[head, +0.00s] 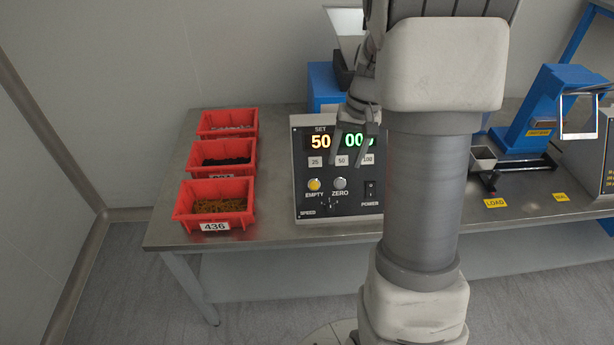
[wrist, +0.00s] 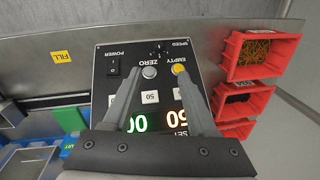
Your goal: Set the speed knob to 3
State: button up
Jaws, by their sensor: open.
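The speed knob (head: 328,204) is a small dark knob beside the SPEED label, low on the black control panel (head: 300,185). Its pointer setting is too small to read. The knob also shows near the panel's edge in the upside-down wrist view (wrist: 160,47). My gripper (head: 353,155) is open and empty in front of the panel's displays, higher than the knob. In the wrist view the two spread fingers (wrist: 164,82) point toward the ZERO and EMPTY buttons, with the knob beyond their tips. I see no contact with the knob.
The yellow EMPTY button (head: 314,184), white ZERO button (head: 340,183) and black power switch (head: 370,190) sit close to the knob. Red bins (head: 182,213) stand left of the panel. A blue machine (head: 545,110) stands right. My arm hides part of the table.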

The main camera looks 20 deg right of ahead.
aim_at(331, 208)
jog(key=f, duration=0.6)
jog(key=w+a+f+b, duration=0.1)
jog(key=f, duration=0.5)
jog(key=a+f+b, duration=0.1)
jog(key=f, duration=0.5)
jog(key=shift+w, duration=0.15)
jog(key=shift+c, duration=0.2)
grip_shut()
